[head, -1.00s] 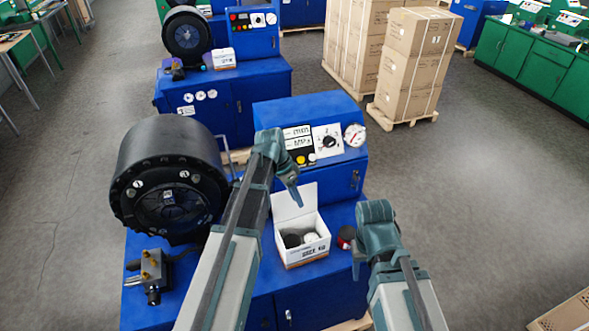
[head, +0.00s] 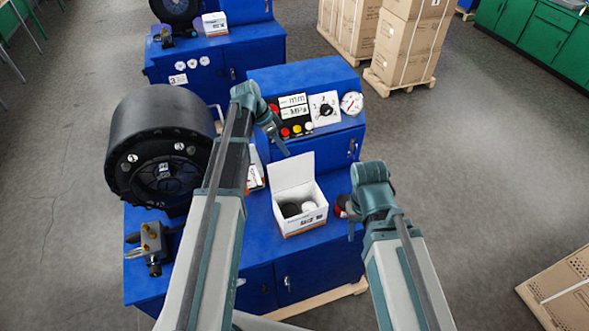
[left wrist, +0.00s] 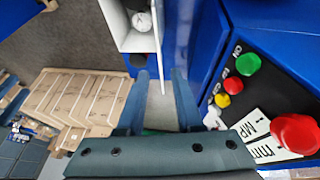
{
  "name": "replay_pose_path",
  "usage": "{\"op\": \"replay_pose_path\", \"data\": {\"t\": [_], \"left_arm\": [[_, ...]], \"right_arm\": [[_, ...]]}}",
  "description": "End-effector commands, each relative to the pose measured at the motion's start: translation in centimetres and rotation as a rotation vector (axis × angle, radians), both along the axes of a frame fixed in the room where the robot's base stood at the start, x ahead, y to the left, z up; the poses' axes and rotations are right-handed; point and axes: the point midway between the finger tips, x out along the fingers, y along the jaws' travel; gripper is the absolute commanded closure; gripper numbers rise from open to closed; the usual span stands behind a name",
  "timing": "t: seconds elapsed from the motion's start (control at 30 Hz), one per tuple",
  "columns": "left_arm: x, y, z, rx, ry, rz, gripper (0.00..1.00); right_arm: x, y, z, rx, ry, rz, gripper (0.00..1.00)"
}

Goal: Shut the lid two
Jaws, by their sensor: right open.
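A white box (head: 303,221) stands on the blue machine's deck. Its lid (head: 292,171) is open and stands up at the box's back edge. A dark round item and a white one lie inside. My left gripper (head: 283,147) is just above and behind the lid's top edge in the head view. In the left wrist view its fingers (left wrist: 157,78) are apart, and the lid (left wrist: 157,45) shows edge-on between them in the picture; I cannot tell contact. The box (left wrist: 125,38) is beyond. My right gripper (head: 356,222) is open, to the right of the box.
A red and dark can (head: 342,205) stands between the box and my right gripper, partly hidden. Behind the lid rises a control panel with buttons (head: 294,131) and a gauge (head: 351,103). A black crimper head (head: 160,150) stands at left.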

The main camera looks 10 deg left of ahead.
Motion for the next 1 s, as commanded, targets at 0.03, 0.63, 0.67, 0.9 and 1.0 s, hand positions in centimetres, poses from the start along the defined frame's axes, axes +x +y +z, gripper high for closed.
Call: {"op": "replay_pose_path", "data": {"t": [0.03, 0.63, 0.67, 0.9, 1.0], "left_arm": [[0.1, -0.4, -1.5, 0.000, 0.000, -0.001, 0.65], [1.0, -3.7, -9.0, 0.000, 0.000, 0.000, 0.65], [1.1, -3.8, -9.1, 0.000, 0.000, 0.000, 0.65], [1.1, -4.0, -9.1, 0.000, 0.000, 0.001, 0.65], [1.1, -4.0, -9.1, 0.000, 0.000, 0.001, 0.69]], "right_arm": [[0.0, 0.0, -1.5, 0.000, 0.000, 0.002, 0.50], [0.1, 0.0, -9.0, 0.000, -0.003, 0.002, 0.50], [0.1, 0.0, -9.1, 0.000, -0.003, 0.002, 0.50], [0.1, 0.0, -9.1, 0.000, -0.003, 0.003, 0.50], [0.1, 0.0, -9.1, 0.000, -0.003, 0.003, 0.50]]}}
